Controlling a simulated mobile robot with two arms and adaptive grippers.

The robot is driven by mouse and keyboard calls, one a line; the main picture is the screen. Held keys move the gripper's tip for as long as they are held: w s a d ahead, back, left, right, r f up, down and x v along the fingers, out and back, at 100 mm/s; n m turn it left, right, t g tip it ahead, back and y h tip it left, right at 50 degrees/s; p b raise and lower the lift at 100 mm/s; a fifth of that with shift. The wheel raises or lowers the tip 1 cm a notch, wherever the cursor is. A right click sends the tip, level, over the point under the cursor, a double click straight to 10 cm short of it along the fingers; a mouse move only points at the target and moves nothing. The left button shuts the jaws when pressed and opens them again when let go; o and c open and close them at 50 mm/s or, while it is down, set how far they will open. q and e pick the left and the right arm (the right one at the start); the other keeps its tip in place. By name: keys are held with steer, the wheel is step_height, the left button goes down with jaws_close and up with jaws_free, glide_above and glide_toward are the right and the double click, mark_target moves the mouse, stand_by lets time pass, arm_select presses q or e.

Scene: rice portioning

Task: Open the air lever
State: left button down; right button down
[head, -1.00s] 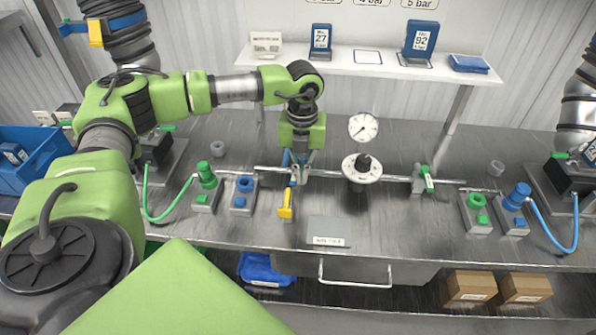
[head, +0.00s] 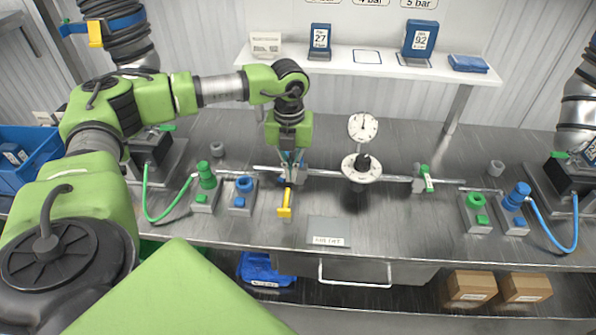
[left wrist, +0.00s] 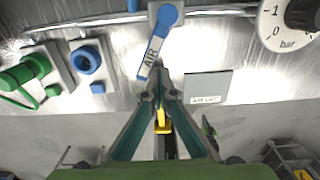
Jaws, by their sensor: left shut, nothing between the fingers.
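The air lever (left wrist: 153,53) is a blue lever with a white "AIR" label, on the pipe above the bench. In the left wrist view it slants down and left from its round blue pivot. My left gripper (left wrist: 161,88) is shut and empty, with its fingertips just below the lever's lower end; I cannot tell whether they touch it. In the head view my left gripper (head: 289,178) points down at the pipe and largely hides the lever. A yellow piece (head: 285,203) extends in front of it; whether it joins the lever is unclear. My right gripper is out of view.
A gauge (head: 363,127) and round dial (head: 348,172) stand right of the lever. A green-handled lever (head: 426,178) sits farther along the pipe. Green (head: 206,182) and blue (head: 241,197) fittings stand to the left. A grey plate (head: 325,227) lies in front. A shelf (head: 345,64) runs behind.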

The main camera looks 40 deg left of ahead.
arm_select(q)
steer(key=shift+s+a+f, duration=0.3)
steer(key=shift+s+a, duration=0.2)
steer(key=shift+a, duration=0.35)
